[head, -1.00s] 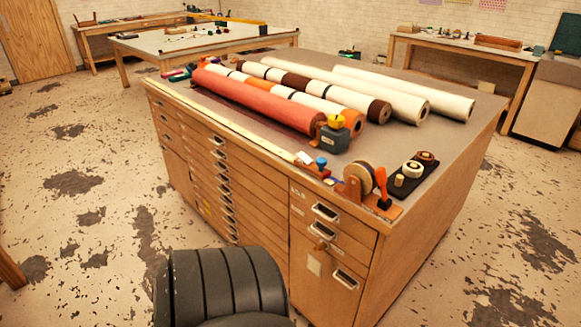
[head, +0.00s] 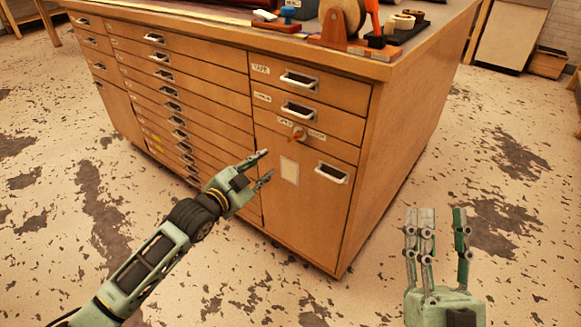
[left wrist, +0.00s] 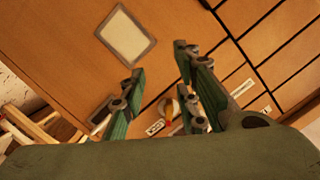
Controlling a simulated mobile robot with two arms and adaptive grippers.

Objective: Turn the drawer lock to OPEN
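The drawer lock (head: 299,133) is a small round knob with an orange-brown lever on the cabinet front, below the second short drawer. Small labels flank it, too small to read surely. In the left wrist view the lock's orange lever (left wrist: 168,110) shows between the fingers, with a white label (left wrist: 155,127) near it. My left gripper (head: 266,164) is open and empty, left of and below the lock, apart from it. Its spread fingers show in the left wrist view (left wrist: 157,65). My right gripper (head: 438,212) is open and empty, pointing up over the floor to the right.
The wooden cabinet (head: 310,210) has wide shallow drawers at left and short drawers with metal handles (head: 299,110) at right. A pale card (head: 289,170) and a door handle (head: 331,173) are below the lock. A tape dispenser (head: 340,22) stands on top.

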